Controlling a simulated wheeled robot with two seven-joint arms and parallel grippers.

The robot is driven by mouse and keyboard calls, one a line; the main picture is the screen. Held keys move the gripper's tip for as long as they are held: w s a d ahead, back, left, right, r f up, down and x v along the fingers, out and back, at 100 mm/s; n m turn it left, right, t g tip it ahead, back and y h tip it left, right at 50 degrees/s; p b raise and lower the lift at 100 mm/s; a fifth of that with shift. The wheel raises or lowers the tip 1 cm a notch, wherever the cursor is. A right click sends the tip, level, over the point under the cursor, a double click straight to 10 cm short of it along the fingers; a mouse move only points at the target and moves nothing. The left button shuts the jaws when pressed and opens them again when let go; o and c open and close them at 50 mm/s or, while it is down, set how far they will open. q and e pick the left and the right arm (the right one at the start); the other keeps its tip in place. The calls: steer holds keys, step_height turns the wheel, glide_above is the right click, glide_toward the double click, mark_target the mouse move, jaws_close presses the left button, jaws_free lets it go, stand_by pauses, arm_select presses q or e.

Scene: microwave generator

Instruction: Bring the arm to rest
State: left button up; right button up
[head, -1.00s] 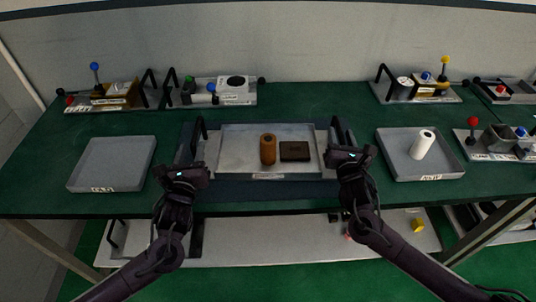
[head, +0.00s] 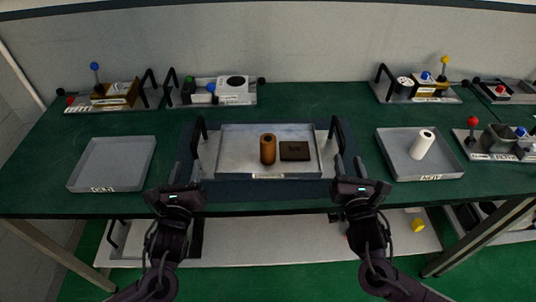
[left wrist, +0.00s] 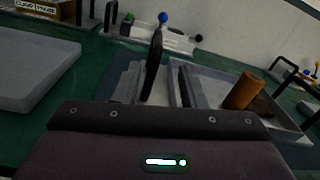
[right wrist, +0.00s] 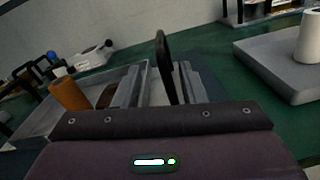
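My left gripper (head: 187,170) is at the table's front edge, in front of the central tray's left handle (head: 199,135). Its fingers are apart with nothing held; the handle shows beyond the gap in the left wrist view (left wrist: 154,62). My right gripper (head: 349,166) is likewise open and empty, in front of the tray's right handle (head: 332,129), which shows in the right wrist view (right wrist: 164,62). The central metal tray (head: 230,160) holds an upright orange-brown cylinder (head: 268,149) and a dark brown block (head: 294,151). Both arms hang low and look roughly symmetric.
A grey tray (head: 112,164) at the left is empty. Another grey tray (head: 398,165) at the right holds a white cylinder (head: 422,144). Devices with coloured knobs stand along the back, and one with a red knob (head: 473,121) stands at the right. A shelf (head: 270,247) lies below.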

steer(key=shift+s, duration=1)
